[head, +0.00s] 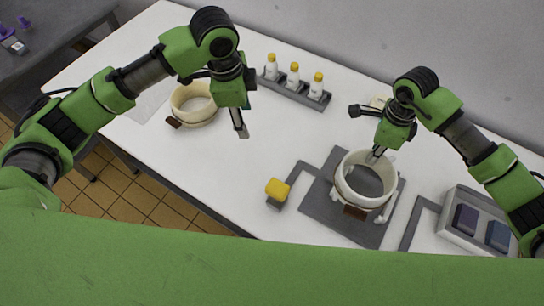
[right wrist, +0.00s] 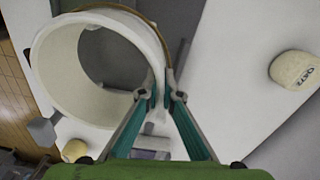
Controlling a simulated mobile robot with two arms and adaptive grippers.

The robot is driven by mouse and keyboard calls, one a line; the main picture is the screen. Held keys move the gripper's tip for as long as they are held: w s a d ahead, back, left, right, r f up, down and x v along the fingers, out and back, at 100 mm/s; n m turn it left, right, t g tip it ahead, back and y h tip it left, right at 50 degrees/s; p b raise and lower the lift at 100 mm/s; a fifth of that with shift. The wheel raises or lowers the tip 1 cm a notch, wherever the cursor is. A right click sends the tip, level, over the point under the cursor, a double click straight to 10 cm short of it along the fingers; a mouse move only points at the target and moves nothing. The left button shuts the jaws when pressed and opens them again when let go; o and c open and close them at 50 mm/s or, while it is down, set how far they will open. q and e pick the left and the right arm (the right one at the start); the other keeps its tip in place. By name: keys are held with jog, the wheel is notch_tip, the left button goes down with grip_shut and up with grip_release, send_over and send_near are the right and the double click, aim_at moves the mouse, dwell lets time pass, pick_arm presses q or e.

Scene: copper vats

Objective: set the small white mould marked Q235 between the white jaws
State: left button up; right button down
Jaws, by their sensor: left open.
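A white ring-shaped mould (head: 366,196) is at the dark plate (head: 318,205), a brown tag on its front; I cannot read a Q235 mark. It fills the left of the right wrist view (right wrist: 52,75). My right gripper (head: 377,155) has its fingers on either side of the ring's wall, pressed against it, also in the right wrist view (right wrist: 163,95). White jaw pieces (head: 383,217) show beside the ring, partly hidden by it. I cannot tell whether the ring rests on the plate. My left gripper (head: 241,130) is open and empty above the table.
A cream ring (head: 183,97) with a brown tag stands at left. A rack (head: 290,91) of yellow-capped bottles is at the back. A yellow button (head: 278,188) and a control box (head: 479,222) flank the plate. A small marked cream cylinder (right wrist: 292,70) lies right in the wrist view.

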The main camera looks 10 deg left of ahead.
aim_at(277, 187)
pick_arm(q)
jog(key=s+d+r+m+g, duration=0.2)
jog(key=s+d+m, duration=0.5)
jog(key=s, duration=0.5)
jog(key=shift+n, duration=0.4)
jog(key=f, duration=0.4)
jog(key=d+f, duration=0.1)
jog(key=f, duration=0.3)
jog(key=s+d+f, duration=0.1)
jog(key=f, duration=0.3)
jog(key=shift+d, duration=0.25)
jog(key=c, duration=1.2)
